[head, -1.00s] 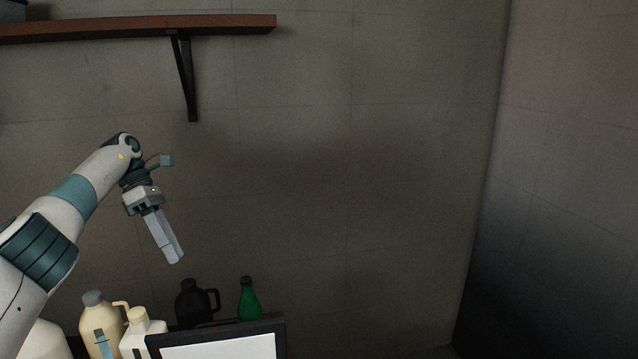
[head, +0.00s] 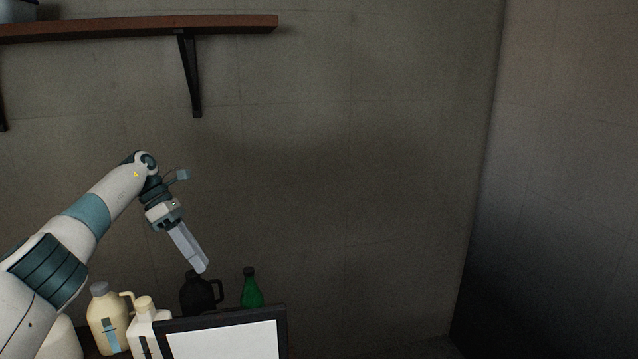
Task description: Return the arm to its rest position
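My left arm (head: 112,198) comes in from the left side of the head view, with its wrist bent downward. My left gripper (head: 201,266) points down and to the right, in front of the wall and just above the black jug in the picture. Its fingers lie close together and look shut, with nothing seen between them. My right gripper is not in the head view.
A cream jug (head: 108,318), a white jug (head: 146,322), a black jug (head: 200,293) and a green bottle (head: 251,288) stand low at the left. A black-framed white panel (head: 225,341) is in front. A wooden shelf (head: 150,26) is above. The right is clear.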

